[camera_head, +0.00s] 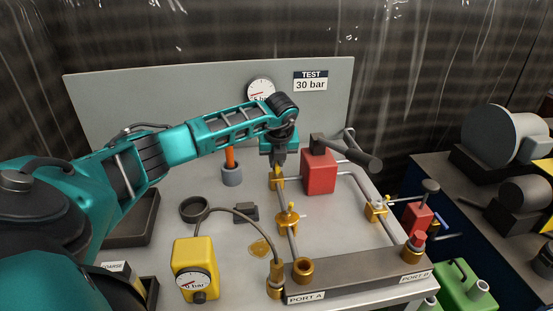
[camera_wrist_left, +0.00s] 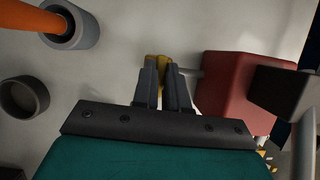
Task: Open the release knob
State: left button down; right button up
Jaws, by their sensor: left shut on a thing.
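My left gripper (camera_head: 278,165) comes down from above beside the red block (camera_head: 319,172). Its two fingers (camera_wrist_left: 164,88) are shut on a brass knob, which shows as a small yellow piece (camera_wrist_left: 156,61) between and beyond the fingertips in the wrist view. In the head view the brass fitting (camera_head: 276,184) below the fingers sits on the pipe line left of the red block. The fingers hide part of the knob, so how far it is turned cannot be told. My right gripper is not in view.
A second brass valve (camera_head: 287,219) stands nearer on the pipe. The red block has a dark lever (camera_head: 352,153) reaching right. A grey cup (camera_head: 232,176) with an orange handle stands left of the gripper. A yellow gauge box (camera_head: 196,267) and dark ring (camera_head: 194,209) are nearer.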

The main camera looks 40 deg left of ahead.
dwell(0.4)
pick_arm(q)
jog(key=c, duration=1.2)
grip_release()
jog(key=shift+o, duration=0.2)
jog(key=v, duration=1.3)
jog(key=shift+s+f, duration=0.15)
